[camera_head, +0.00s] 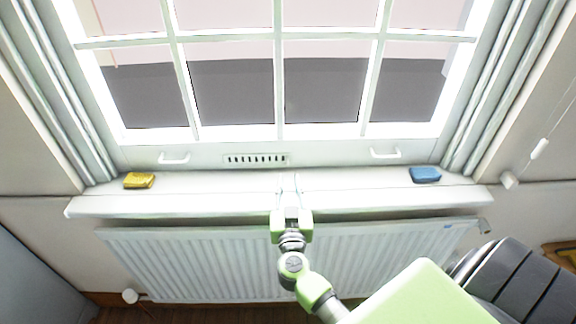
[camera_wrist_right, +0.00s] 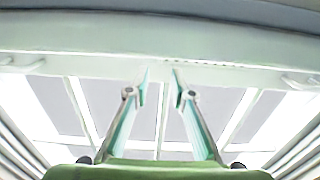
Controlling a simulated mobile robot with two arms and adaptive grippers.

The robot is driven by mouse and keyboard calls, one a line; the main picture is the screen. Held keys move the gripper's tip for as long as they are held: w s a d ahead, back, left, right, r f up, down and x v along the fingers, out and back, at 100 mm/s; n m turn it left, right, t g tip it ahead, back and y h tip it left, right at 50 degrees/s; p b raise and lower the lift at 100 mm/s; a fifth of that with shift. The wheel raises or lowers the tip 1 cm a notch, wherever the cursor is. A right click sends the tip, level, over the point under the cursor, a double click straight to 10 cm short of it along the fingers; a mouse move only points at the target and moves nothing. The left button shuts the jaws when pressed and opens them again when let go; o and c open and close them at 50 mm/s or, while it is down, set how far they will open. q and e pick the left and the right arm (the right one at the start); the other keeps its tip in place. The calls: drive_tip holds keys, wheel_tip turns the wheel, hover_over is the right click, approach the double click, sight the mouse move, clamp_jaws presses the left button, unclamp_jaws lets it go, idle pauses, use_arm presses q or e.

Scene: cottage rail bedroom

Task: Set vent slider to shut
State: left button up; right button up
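The vent (camera_head: 256,159) is a small pale strip with a row of dark slots on the bottom rail of the window, left of my right gripper in the head view. The dark slots show; I cannot make out a separate slider knob. In the right wrist view the vent (camera_wrist_right: 205,63) is a faint dotted line beyond the fingertips. My right gripper (camera_head: 288,182) is over the windowsill, in front of the window rail and slightly right of the vent. Its two fingers (camera_wrist_right: 160,72) stand apart with nothing between them. My left gripper is not in view.
Two white handles, left (camera_head: 174,158) and right (camera_head: 385,154), are on the rail. A yellow item (camera_head: 139,181) and a blue item (camera_head: 425,174) lie at the ends of the windowsill (camera_head: 180,201). A radiator (camera_head: 190,262) is below. The sill's middle is otherwise clear.

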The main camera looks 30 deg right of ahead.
sight(288, 163)
drive_tip(key=x, duration=0.7)
drive_tip(key=shift+a, duration=0.15)
clamp_jaws()
